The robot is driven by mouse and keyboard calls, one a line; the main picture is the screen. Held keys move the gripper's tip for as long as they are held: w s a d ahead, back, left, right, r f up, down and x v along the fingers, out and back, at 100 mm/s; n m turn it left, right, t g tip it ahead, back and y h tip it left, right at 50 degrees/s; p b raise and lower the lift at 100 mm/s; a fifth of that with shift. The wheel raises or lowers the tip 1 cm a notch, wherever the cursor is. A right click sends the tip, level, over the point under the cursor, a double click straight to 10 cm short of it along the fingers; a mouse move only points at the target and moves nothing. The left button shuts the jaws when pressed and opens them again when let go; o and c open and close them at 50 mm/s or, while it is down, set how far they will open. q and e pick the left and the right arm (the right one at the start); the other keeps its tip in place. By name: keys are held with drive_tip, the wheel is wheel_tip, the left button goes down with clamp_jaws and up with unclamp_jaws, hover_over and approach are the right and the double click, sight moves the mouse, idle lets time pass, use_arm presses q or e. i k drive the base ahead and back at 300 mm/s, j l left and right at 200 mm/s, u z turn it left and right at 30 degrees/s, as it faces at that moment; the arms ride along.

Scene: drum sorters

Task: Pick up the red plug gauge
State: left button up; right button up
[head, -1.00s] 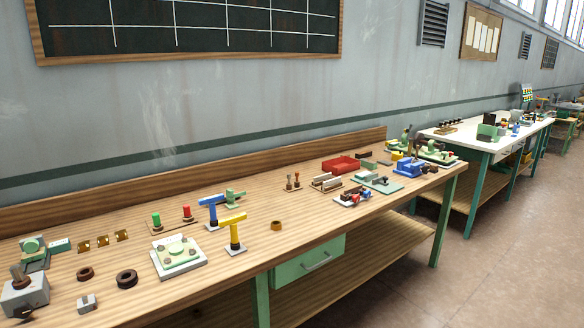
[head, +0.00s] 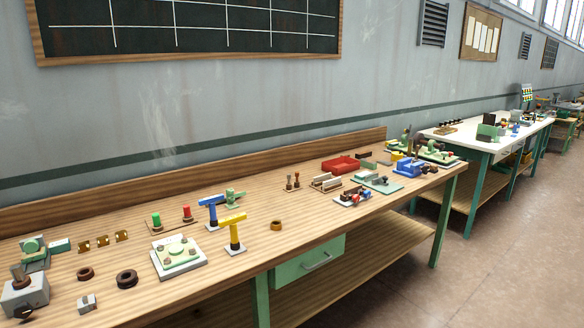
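The red plug gauge (head: 187,212) stands upright on a small wooden base on the long wooden workbench (head: 330,218). A matching green plug gauge (head: 156,220) stands to its left on the same base. The blue T-shaped piece stands just to the right of the red gauge. Neither of my grippers shows in the head view.
A yellow T-shaped piece (head: 233,232), a blue one (head: 211,210) and a pale square fixture (head: 178,256) stand near the gauges. Dark rings (head: 127,279) lie at front left. A red tray (head: 341,165) sits farther right. Bare wood lies around the brown ring (head: 276,225).

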sight(187, 210)
drive_tip(key=u, duration=0.45)
drive_tip(key=i+u, duration=0.45)
drive_tip(key=i+l+u, duration=0.1)
drive_tip(key=i+u, duration=0.35)
